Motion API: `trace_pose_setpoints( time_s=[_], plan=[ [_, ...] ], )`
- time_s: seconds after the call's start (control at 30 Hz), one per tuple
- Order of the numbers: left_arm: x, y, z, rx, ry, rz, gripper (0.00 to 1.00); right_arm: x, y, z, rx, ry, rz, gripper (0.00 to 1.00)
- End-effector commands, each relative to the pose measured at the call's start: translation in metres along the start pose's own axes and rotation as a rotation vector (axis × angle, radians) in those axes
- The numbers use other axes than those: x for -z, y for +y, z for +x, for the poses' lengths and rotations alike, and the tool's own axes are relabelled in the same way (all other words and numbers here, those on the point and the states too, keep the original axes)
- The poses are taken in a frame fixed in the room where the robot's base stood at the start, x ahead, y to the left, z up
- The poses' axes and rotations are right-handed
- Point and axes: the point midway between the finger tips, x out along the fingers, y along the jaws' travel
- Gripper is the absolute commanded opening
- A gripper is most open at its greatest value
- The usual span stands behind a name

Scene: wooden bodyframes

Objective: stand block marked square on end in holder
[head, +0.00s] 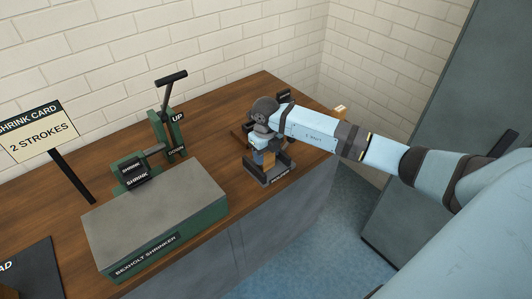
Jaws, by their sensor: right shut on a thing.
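My right gripper (264,150) points down over the dark holder (282,176) at the right end of the bench. It is shut on a small tan wooden block (265,159), mostly hidden by the fingers and the holder's uprights. The block looks roughly upright at the holder, but I cannot tell whether it is seated. No square mark can be made out on it. My left gripper is not in view.
A green shrinker machine (205,183) with a lever (171,78) stands to the left on the wooden bench (222,120). A shrink card sign (42,135) reads "2 strokes". Dark items and a small tan piece (340,111) lie behind my right wrist.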

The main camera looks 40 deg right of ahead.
Motion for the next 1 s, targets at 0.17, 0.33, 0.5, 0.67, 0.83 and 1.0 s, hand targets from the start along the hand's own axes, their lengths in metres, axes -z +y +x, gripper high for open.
trace_pose_setpoints(
  time_s=[0.17, 0.33, 0.5, 0.67, 0.83, 1.0],
  plan=[
    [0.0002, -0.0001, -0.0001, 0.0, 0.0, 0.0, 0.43, -0.0003, 0.0002, -0.0005, -0.001, -0.001, 0.0, 0.27],
    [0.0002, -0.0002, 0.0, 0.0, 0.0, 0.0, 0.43, -0.0003, 0.0003, -0.0005, -0.001, -0.001, 0.0, 0.83],
    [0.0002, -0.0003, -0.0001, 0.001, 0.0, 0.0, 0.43, -0.0002, 0.0003, -0.0004, -0.001, -0.001, 0.0, 0.83],
    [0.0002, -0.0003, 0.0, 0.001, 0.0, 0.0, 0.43, -0.0001, 0.0004, -0.0001, -0.001, 0.0, 0.0, 1.0],
    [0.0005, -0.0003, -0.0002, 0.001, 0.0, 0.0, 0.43, -0.0001, 0.0004, -0.0006, -0.001, 0.0, 0.0, 1.0],
    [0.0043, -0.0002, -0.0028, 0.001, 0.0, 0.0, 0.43, -0.0003, 0.0002, -0.0071, -0.001, -0.001, -0.001, 1.0]
  ],
)
